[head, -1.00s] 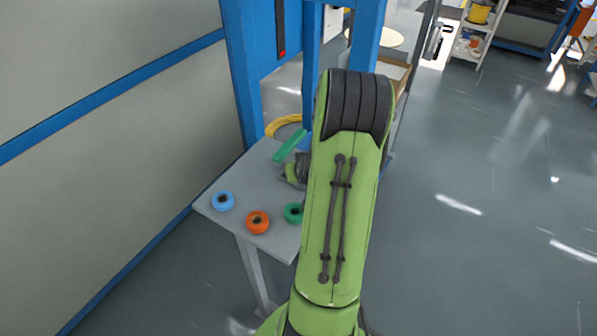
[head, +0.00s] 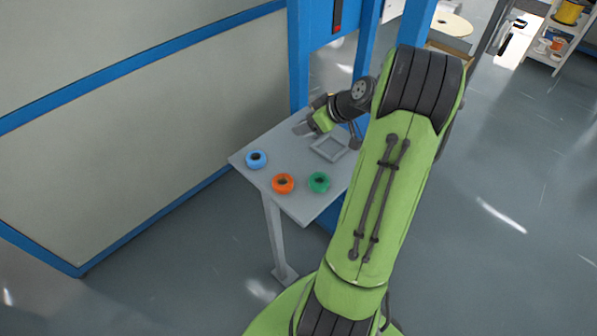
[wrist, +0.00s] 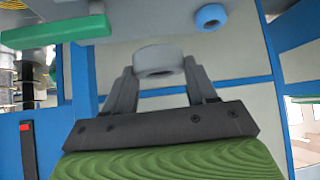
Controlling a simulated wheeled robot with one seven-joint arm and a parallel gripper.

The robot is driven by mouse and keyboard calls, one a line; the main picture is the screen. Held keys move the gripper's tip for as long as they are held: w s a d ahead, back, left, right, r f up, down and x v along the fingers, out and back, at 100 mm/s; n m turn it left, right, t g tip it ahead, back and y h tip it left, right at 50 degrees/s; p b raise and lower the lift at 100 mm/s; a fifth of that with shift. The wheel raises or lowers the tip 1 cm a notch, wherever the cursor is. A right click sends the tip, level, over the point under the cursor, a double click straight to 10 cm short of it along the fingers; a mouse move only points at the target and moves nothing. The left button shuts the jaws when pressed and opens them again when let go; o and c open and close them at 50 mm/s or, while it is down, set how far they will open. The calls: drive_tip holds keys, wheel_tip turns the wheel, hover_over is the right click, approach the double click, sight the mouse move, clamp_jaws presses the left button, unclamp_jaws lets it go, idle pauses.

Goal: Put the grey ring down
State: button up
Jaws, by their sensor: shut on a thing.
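The grey ring (wrist: 158,62) is between the two fingertips of my gripper (wrist: 160,75) in the wrist view, and the fingers are shut on it. In the head view my gripper (head: 303,128) is over the back left part of the grey table (head: 262,180), pointing left. The ring cannot be made out clearly there. In the wrist view the ring appears apart from the tabletop.
A blue ring (head: 256,159), an orange ring (head: 283,184) and a green ring (head: 318,182) lie along the table's front. A square grey frame (head: 330,147) lies behind the green one. A green bar (wrist: 55,33) shows in the wrist view.

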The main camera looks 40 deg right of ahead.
drive_tip(key=a+n+y, duration=0.1)
drive_tip(key=n, duration=0.1)
drive_tip(key=shift+s+a+n+g+y, duration=0.15)
drive_tip(key=shift+a+n+g+y, duration=0.15)
drive_tip(key=shift+a+y, duration=0.1)
wheel_tip(320, 180, down, 10)
drive_tip(key=b, duration=0.3)
drive_tip(key=shift+s+b, duration=0.1)
drive_tip(key=shift+b, duration=0.2)
drive_tip(key=o, duration=1)
drive_tip(key=shift+o, duration=0.2)
